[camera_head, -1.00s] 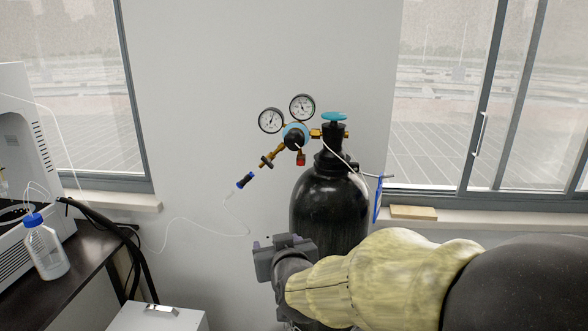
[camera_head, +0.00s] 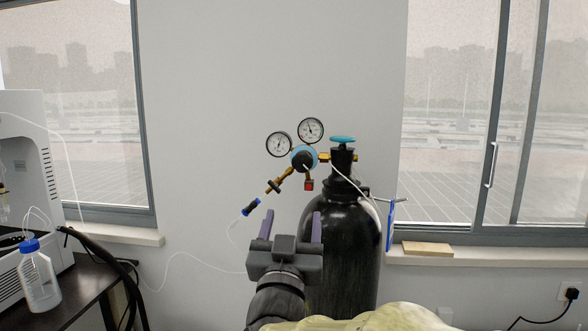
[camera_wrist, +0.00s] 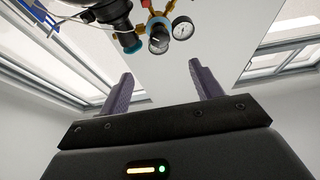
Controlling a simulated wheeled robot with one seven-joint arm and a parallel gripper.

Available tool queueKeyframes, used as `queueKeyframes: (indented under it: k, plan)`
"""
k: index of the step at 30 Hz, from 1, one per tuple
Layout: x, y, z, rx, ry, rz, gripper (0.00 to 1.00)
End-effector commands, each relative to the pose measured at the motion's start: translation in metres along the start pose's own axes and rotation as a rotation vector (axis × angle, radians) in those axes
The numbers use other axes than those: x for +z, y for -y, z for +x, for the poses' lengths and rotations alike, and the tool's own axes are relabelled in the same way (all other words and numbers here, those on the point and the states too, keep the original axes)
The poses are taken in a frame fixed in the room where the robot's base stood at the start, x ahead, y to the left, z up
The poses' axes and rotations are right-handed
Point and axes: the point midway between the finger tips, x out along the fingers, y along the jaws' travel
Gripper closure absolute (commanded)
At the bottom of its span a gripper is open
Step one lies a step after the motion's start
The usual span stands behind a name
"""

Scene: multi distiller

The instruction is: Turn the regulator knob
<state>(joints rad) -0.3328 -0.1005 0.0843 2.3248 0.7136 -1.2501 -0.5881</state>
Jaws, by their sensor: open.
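The regulator (camera_head: 304,158) sits at the top left of a tall black gas cylinder (camera_head: 342,240). It has two round gauges (camera_head: 310,130), a blue body, brass fittings and a small red part. A black round knob (camera_head: 303,160) is on the front of the blue body. A teal valve handwheel (camera_head: 343,139) tops the cylinder. My gripper (camera_head: 290,226) is open and empty, fingers pointing up, below the regulator and apart from it. In the wrist view, the regulator (camera_wrist: 158,28) shows upside down beyond my two spread fingers (camera_wrist: 160,88).
A thin white tube runs from the regulator's blue-ended connector (camera_head: 251,206) across the wall. A bottle with a blue cap (camera_head: 38,275) and a white machine stand on a dark table at left. A wooden block (camera_head: 428,248) lies on the right windowsill. The wall left of the regulator is clear.

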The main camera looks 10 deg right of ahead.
Motion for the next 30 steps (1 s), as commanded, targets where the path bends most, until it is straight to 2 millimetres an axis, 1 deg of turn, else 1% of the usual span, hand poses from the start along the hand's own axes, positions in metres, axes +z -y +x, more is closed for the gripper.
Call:
queueKeyframes:
  k: [5, 24, 27, 30]
  plan:
    - [-0.001, -0.001, 0.023, 0.002, 0.001, -0.002, 0.35]
    - [-0.001, -0.001, 0.136, 0.001, 0.000, -0.001, 0.35]
    - [-0.001, 0.000, 0.151, -0.001, 0.000, 0.000, 0.35]
    - [0.000, 0.001, 0.162, -0.002, 0.001, -0.001, 0.35]
